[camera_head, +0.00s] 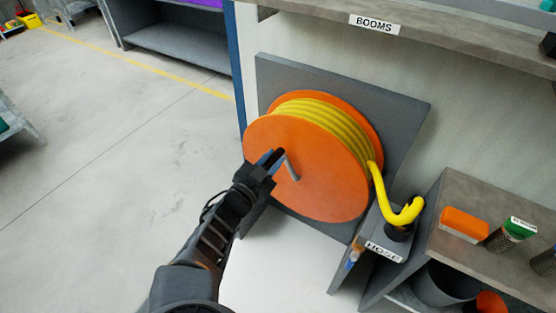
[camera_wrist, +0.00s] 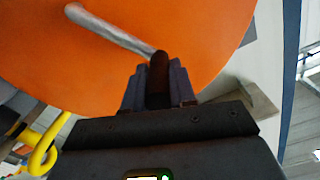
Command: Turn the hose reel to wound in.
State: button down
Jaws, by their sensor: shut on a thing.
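The hose reel (camera_head: 285,180) has orange discs and stands against a grey upright panel (camera_head: 395,100). Yellow hose (camera_head: 335,128) is wrapped around its drum. A loose end (camera_head: 405,213) hangs down at the right and curls up at a grey holder labelled HOSE. A grey crank arm (camera_wrist: 105,30) lies across the front disc, and it also shows in the head view (camera_head: 293,171). My gripper (camera_head: 271,161) is at the front disc. In the wrist view its fingers (camera_wrist: 158,88) are shut on the dark crank handle (camera_wrist: 158,68) at the arm's end. The fingers hide part of the handle.
A shelf labelled BOOMS (camera_head: 450,40) overhangs the reel. Open floor (camera_head: 110,170) lies to the left.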

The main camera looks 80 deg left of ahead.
jog(key=shift+w+d+m, duration=0.3)
jog(key=shift+w, duration=0.15)
jog(key=c, duration=1.2)
grip_release()
jog(key=shift+c, duration=0.2)
jog(key=o, duration=0.3)
jog(key=shift+s, duration=0.1)
jog(key=shift+s, duration=0.15)
